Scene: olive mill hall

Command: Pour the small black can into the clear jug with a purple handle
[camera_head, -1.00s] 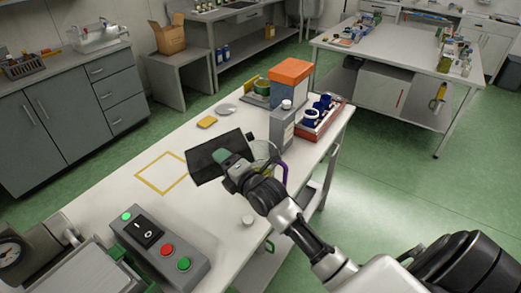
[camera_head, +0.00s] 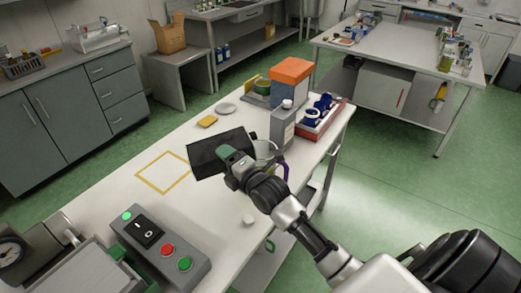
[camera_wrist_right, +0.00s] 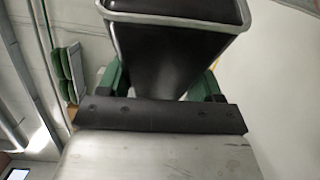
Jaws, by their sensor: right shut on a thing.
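The small black can (camera_head: 207,158) lies tipped well over, nearly on its side, above the white table in the head view. My right gripper (camera_head: 231,158) is shut on it. In the right wrist view the can (camera_wrist_right: 165,60) sits between the green fingers, with its pale metal rim at the top of the picture. The clear jug (camera_head: 266,148) stands just behind and right of my gripper, mostly hidden by it; part of its purple handle (camera_head: 285,170) shows. No stream from the can is visible. My left gripper is not in view.
A grey box (camera_head: 282,130) and a red tray with blue items (camera_head: 322,127) stand close beyond the jug. A yellow square outline (camera_head: 163,184) marks bare table at left. A switch box (camera_head: 160,243) is in front; a white cap (camera_head: 248,220) lies near the edge.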

